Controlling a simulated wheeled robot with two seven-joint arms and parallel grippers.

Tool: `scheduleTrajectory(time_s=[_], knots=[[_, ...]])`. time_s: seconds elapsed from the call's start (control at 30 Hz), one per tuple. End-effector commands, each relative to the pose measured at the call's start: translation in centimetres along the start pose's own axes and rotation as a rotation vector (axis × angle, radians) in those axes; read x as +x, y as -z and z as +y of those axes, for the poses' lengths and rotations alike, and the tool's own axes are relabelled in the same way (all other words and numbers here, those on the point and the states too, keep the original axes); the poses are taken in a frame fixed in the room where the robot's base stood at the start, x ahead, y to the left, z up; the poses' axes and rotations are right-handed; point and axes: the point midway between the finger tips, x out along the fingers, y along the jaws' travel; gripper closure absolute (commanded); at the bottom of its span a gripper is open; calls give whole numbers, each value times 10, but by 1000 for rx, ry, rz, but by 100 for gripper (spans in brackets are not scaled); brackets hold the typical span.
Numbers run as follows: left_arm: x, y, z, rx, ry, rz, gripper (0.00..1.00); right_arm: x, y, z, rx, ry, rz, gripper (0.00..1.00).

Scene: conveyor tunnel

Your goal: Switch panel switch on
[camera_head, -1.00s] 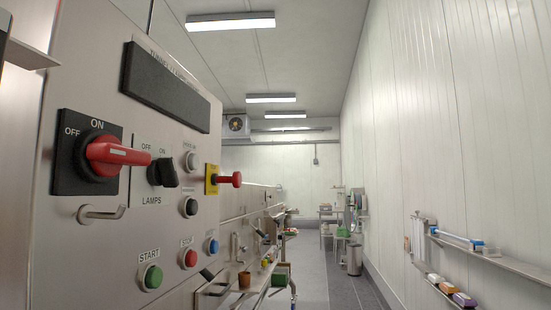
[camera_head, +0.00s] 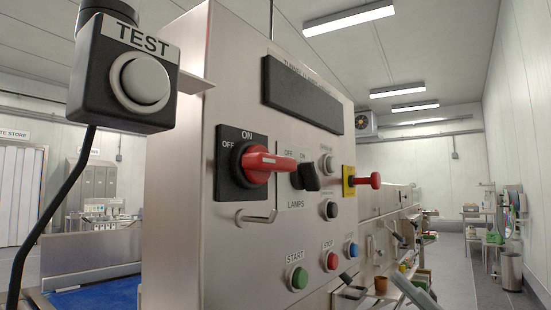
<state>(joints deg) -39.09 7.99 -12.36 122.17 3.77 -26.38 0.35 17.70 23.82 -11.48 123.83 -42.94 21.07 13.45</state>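The control panel (camera_head: 225,285) is a steel cabinet face seen at an angle in the head view. Its large red rotary switch (camera_head: 268,162) sits on a black plate marked OFF and ON; its handle lies about level and points right. To its right is a black LAMPS knob (camera_head: 305,176), also marked OFF and ON, tilted toward the upper left. Neither of my grippers is in view, and nothing touches the switches.
A TEST button box (camera_head: 125,75) with a black cable hangs at the upper left. A hasp (camera_head: 258,216), green START (camera_head: 297,278), red STOP (camera_head: 331,261) and blue (camera_head: 352,250) buttons are below the switches. A red mushroom knob (camera_head: 368,180) juts out at right.

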Motion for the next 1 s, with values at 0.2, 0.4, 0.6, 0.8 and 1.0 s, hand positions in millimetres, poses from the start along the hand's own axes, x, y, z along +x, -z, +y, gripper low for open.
scheduleTrajectory(time_s=[0.2, 0.4, 0.6, 0.8, 1.0], knots=[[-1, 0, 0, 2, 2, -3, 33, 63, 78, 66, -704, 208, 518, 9], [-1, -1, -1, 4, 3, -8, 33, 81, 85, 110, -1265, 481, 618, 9], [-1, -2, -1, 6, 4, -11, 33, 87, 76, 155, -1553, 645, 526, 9], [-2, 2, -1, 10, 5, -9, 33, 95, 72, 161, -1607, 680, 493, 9], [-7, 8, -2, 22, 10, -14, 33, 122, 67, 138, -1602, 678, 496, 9]])
